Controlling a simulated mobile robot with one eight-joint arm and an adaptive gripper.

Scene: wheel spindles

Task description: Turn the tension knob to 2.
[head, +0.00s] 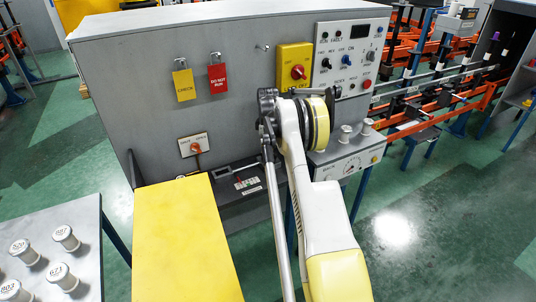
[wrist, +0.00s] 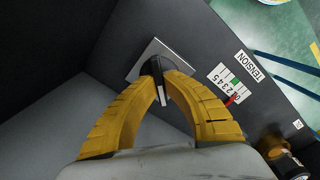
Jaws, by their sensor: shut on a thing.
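In the wrist view, a black knob (wrist: 152,66) sits on a square light-grey plate on a dark panel. My gripper (wrist: 163,92) has its two yellow fingers closed around the knob's narrow grip, one on each side. Right of the knob is a white scale (wrist: 223,74) with small digits, a green mark and a red pointer (wrist: 231,99) towards its lower end. The exact number at the pointer is too small to read surely. A TENSION label (wrist: 250,66) stands beside the scale. In the head view I cannot make out the fingers.
A grey cabinet (head: 200,60) carries a yellow tag, a red tag, a yellow switch plate (head: 294,66) and a control panel (head: 350,60). A yellow surface (head: 185,240) lies in front. A grey table (head: 90,225) with several spools stands at the left.

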